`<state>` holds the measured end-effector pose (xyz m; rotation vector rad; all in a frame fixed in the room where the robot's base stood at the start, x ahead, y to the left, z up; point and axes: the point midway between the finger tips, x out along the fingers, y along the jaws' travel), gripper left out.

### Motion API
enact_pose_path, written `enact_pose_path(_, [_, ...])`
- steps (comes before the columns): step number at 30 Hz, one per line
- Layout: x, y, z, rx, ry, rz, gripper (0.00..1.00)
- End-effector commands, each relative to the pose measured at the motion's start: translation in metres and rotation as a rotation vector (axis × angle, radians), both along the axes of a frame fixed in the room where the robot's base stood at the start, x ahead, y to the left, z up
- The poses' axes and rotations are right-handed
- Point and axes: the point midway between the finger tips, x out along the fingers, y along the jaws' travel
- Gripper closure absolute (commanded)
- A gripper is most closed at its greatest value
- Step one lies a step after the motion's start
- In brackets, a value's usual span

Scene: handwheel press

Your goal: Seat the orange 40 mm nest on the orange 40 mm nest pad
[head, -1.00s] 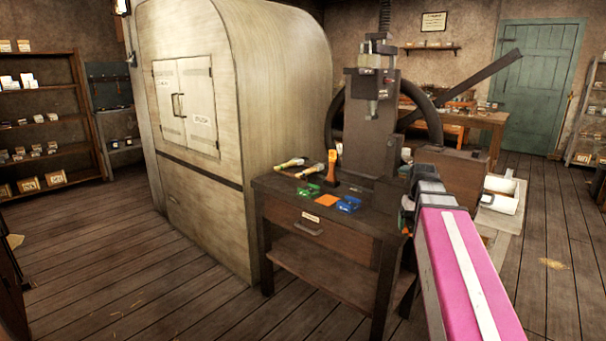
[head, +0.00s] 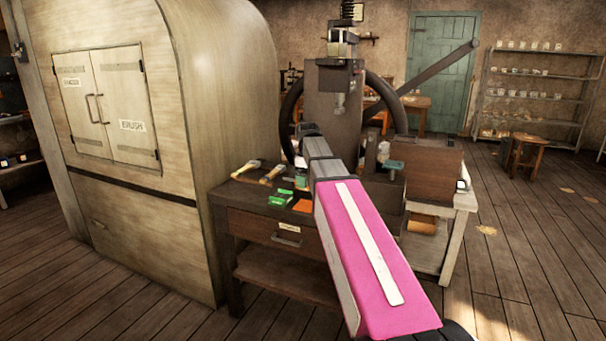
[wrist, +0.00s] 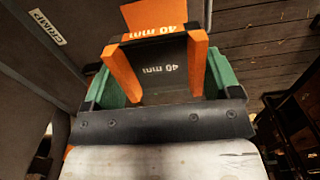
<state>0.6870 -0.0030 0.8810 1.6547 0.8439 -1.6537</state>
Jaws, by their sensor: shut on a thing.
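The orange 40 mm nest (wrist: 122,74) fills the middle of the wrist view. It has two orange upright walls and a dark floor marked "40 mm". The green fingers of my gripper (wrist: 160,66) flank it on both sides, shut on it. Beyond its far edge lies a flat orange plate marked "40 mm", the orange nest pad (wrist: 152,12). The nest appears short of the pad and apart from it, though the height gap cannot be told. In the head view the pad (head: 303,205) is on the bench; my arm hides the gripper and nest.
The bench (head: 262,226) carries green pads (head: 280,197) left of the orange pad, and wooden-handled tools (head: 272,174) behind. The handwheel press (head: 332,95) stands at the back. A large pale cabinet (head: 215,110) is close on the left. A wooden box (head: 434,172) stands right.

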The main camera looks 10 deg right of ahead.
Motion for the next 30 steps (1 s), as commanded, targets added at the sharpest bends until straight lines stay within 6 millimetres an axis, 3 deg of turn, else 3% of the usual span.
enact_pose_path(10, [0.003,0.003,-0.007,0.0,0.002,0.04,0.55])
enact_pose_path(24, [0.003,0.003,-0.054,0.0,0.002,0.038,0.55])
enact_pose_path(30, [0.003,0.003,-0.064,0.0,0.0,0.038,0.55])
